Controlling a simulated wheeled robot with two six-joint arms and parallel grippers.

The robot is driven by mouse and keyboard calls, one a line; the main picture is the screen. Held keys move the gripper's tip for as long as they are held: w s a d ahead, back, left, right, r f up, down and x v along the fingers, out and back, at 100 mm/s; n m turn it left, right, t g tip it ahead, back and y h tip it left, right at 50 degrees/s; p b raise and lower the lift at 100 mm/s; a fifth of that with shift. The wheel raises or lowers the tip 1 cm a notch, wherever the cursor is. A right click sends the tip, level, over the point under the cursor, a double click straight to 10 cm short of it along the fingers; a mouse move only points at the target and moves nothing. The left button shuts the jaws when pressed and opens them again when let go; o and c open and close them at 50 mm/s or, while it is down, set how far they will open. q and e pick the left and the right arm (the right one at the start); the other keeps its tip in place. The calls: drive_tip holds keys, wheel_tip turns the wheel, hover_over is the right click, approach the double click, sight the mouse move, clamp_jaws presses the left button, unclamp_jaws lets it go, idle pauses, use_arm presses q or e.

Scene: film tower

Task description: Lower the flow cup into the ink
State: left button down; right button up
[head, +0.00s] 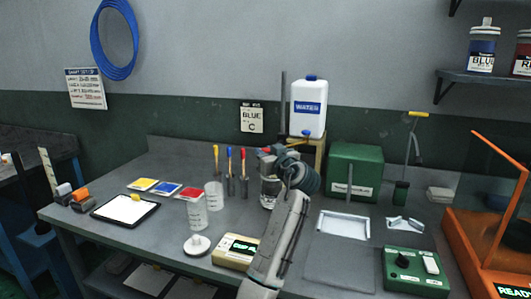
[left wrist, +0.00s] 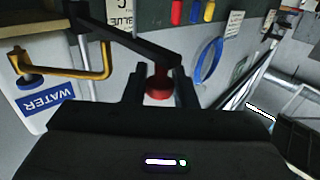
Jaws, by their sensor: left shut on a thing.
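My left gripper (head: 268,152) is at the back middle of the table in the head view, above a clear jar (head: 268,192). In the left wrist view its two dark fingers (left wrist: 160,90) are shut on a small red knob (left wrist: 158,80). The knob is at the end of a black bar (left wrist: 125,42). I cannot make out the flow cup itself; the arm and fingers cover that area. My arm partly hides the jar, and I cannot tell the ink in it. My right gripper is not in view.
A white water container (head: 309,108) on a wooden stand, with a yellow tap handle (left wrist: 75,72), is close to the gripper. A dark upright post (head: 283,95) stands behind. A green box (head: 355,172) is to the right; clear cups (head: 196,212) stand to the left.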

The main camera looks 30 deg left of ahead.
use_arm(q)
drive_tip(key=shift+f, duration=0.3)
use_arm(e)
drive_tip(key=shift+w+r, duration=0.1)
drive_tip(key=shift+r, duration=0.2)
use_arm(q)
drive_tip(key=c, duration=1.2)
unclamp_jaws()
drive_tip(key=shift+d, duration=0.1)
drive_tip(key=shift+s+d, duration=0.2)
drive_tip(key=shift+d, duration=0.1)
drive_tip(key=b+v, duration=0.2)
drive_tip(key=v, duration=0.8)
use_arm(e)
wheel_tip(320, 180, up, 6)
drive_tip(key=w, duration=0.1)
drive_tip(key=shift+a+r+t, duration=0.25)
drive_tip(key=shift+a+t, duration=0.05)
